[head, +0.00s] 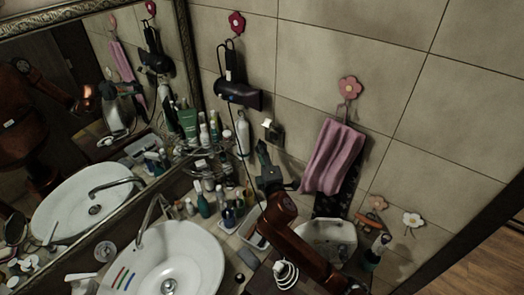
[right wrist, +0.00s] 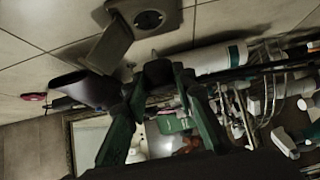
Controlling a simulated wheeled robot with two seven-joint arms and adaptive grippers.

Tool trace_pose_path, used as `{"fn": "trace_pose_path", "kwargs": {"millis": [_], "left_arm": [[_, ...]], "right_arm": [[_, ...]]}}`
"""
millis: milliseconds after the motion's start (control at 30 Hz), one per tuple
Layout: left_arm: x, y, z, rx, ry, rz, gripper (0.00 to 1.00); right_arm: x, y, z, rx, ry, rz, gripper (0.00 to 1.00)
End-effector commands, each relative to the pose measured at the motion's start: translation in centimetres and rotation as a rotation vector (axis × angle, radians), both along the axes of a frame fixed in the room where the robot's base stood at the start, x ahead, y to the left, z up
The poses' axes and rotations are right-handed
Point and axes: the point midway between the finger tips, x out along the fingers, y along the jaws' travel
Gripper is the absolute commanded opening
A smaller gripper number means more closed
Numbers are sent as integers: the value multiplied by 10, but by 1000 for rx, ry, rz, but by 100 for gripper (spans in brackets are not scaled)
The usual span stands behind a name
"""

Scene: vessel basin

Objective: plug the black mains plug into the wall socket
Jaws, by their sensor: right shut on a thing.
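The wall socket (head: 276,133) sits on the tiled wall below the hair dryer. In the right wrist view the round socket (right wrist: 148,19) shows at the top, with its grey lid (right wrist: 107,48) standing open. My right gripper (head: 263,155) is below and slightly left of the socket, fingers towards the wall. In its wrist view the gripper (right wrist: 160,80) is shut on the dark plug (right wrist: 157,70), mostly hidden between the fingertips. The plug appears apart from the socket. A thin black cord runs down from the hair dryer (head: 233,88) past the gripper. My left gripper is not in view.
A pink towel (head: 332,157) hangs right of the socket. A white bottle (head: 243,134) and several toiletries (head: 205,195) stand left of the gripper. A white washbasin (head: 190,250) lies at the lower left, below a framed mirror (head: 95,130). A small white basin (head: 328,230) is at right.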

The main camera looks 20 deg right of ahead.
Motion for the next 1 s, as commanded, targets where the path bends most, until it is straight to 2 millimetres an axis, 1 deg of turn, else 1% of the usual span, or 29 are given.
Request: {"fn": "trace_pose_path", "kwargs": {"millis": [233, 367, 800, 1000], "left_arm": [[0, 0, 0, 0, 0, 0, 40], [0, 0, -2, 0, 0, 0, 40], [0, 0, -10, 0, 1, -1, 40], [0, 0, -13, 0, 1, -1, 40]], "right_arm": [[0, 0, 0, 2, 0, 1, 0], [2, -4, -1, 2, 0, 0, 0], [21, -36, -1, 0, 0, 0, 0], [27, -46, 0, 2, -1, 1, 0]]}}
